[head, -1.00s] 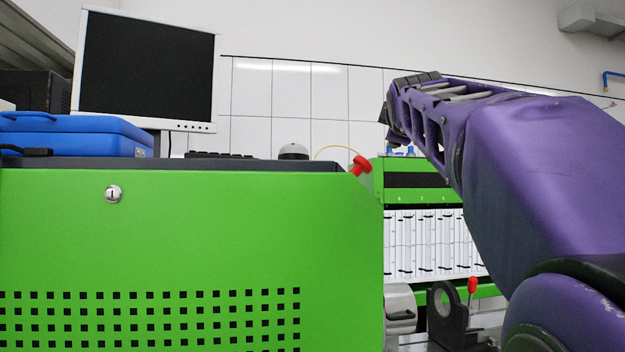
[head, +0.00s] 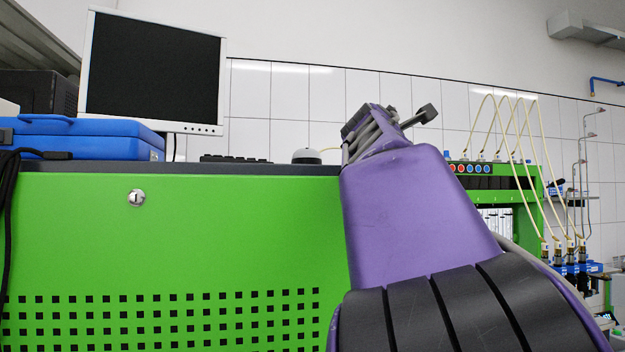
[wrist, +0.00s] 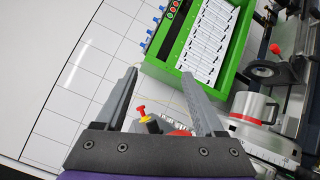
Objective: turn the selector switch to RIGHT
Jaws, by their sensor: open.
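My gripper (wrist: 160,73) is open and empty in the wrist view, its two grey fingers apart. In the wrist view, a small red-topped knob with a yellow part (wrist: 144,113) shows between the fingers, near their base. A red rounded part (wrist: 180,133) shows beside it, partly covered by my gripper. I cannot make out the selector switch or its position in either view. In the head view, my purple arm stands in front of the green cabinet's (head: 230,240) right end and hides that corner.
A monitor (head: 152,70) and a blue case (head: 80,137) stand on the cabinet. A green test unit with hoses (head: 530,185) stands at the right. The wrist view also shows a green-framed panel (wrist: 237,70), a grey cylinder (wrist: 254,108) and a red-knobbed lever (wrist: 275,48).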

